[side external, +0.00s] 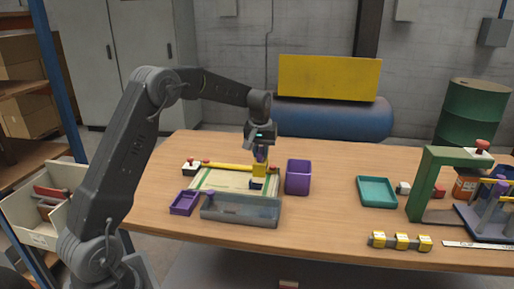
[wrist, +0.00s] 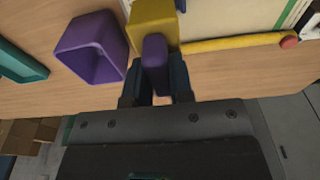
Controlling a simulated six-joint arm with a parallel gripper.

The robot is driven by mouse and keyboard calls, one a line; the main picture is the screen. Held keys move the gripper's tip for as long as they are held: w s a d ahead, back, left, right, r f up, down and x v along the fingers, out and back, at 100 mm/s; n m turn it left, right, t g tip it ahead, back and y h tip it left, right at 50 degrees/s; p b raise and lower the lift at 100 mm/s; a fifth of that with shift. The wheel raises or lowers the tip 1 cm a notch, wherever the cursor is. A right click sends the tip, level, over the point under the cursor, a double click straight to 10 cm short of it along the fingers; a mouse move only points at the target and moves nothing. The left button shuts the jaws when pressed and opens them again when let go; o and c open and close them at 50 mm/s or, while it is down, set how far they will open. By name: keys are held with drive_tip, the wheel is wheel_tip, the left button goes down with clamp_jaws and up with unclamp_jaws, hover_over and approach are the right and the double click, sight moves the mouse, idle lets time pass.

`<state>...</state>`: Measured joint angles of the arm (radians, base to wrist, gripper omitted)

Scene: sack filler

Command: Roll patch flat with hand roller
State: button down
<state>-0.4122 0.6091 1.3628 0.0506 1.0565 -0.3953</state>
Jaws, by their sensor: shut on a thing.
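My gripper (side external: 259,148) points down over the right part of a cream sheet with green stripes (side external: 222,181) on the table. It is shut on a purple handle (wrist: 155,55), which I take to be the hand roller's. A yellow block (side external: 260,170) sits right at the handle, with a dark piece below it; the block also shows in the wrist view (wrist: 153,22). A yellow bar (side external: 230,166) with a red end runs left from near the block. I cannot make out the patch, or whether the roller touches the sheet.
A purple bin (side external: 298,178) stands close to the right of my gripper. A grey tray (side external: 240,210) and a small purple tray (side external: 184,204) lie in front. A teal tray (side external: 377,192) and a green frame (side external: 422,185) stand farther right. Bare table lies between the purple bin and teal tray.

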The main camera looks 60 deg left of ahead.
sight(260, 164)
drive_tip(key=shift+f, duration=2.45)
drive_tip(key=shift+f, duration=0.35)
drive_tip(key=shift+s+a, duration=1.45)
drive_tip(key=shift+w+d, duration=0.1)
drive_tip(key=shift+d, duration=0.05)
drive_tip(key=shift+w+d+f, duration=0.1)
drive_tip(key=shift+w+d, duration=1.2)
drive_tip(key=shift+r, duration=3.65)
